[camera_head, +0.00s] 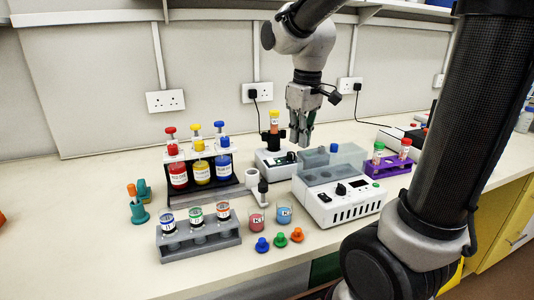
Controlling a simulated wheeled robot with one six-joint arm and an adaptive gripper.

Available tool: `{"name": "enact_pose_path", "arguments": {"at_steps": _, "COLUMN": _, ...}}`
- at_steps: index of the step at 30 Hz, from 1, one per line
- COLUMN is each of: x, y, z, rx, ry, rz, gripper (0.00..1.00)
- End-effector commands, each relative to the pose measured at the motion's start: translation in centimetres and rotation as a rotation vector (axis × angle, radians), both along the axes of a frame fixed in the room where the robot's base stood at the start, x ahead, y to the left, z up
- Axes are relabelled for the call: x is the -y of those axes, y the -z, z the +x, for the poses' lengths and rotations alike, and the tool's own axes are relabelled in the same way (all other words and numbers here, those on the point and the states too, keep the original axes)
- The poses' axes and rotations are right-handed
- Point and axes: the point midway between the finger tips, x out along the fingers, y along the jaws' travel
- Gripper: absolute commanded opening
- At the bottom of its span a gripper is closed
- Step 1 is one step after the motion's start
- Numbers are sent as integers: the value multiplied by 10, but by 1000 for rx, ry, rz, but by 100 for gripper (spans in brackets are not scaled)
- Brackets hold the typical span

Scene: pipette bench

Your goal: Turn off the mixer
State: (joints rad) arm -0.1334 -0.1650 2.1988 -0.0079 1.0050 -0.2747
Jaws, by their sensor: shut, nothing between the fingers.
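The mixer (270,166) looks to be the small white box in the middle of the bench, behind a larger white block unit. My gripper (303,143) points down just above and right of the mixer, near that knob. Its fingers are together with nothing held. I cannot tell whether the fingertips touch the mixer.
The white block unit (340,208) with grey blocks stands close in front. A purple rack (388,167) with capped tubes is at right. Bottles on a black rack (205,186), a grey rack (198,236), cups and coloured caps crowd the left and front.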

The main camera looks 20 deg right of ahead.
Motion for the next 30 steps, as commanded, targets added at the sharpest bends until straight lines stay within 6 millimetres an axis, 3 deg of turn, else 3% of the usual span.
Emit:
{"name": "enact_pose_path", "arguments": {"at_steps": 1, "x": -8, "y": 3, "z": 24, "rx": -17, "ry": -94, "rz": -12, "gripper": 0}}
{"name": "enact_pose_path", "arguments": {"at_steps": 6, "x": -30, "y": 1, "z": 103, "rx": -26, "ry": -542, "rz": -57, "gripper": 0}}
{"name": "enact_pose_path", "arguments": {"at_steps": 9, "x": -34, "y": -15, "z": 128, "rx": 5, "ry": -769, "rz": -87, "gripper": 0}}
{"name": "enact_pose_path", "arguments": {"at_steps": 12, "x": -34, "y": -30, "z": 136, "rx": 30, "ry": -945, "rz": -116, "gripper": 0}}
{"name": "enact_pose_path", "arguments": {"at_steps": 18, "x": -34, "y": -30, "z": 133, "rx": 21, "ry": -1128, "rz": -135, "gripper": 0}}
{"name": "enact_pose_path", "arguments": {"at_steps": 30, "x": -34, "y": -28, "z": 133, "rx": 20, "ry": -1148, "rz": -136, "gripper": 0}}
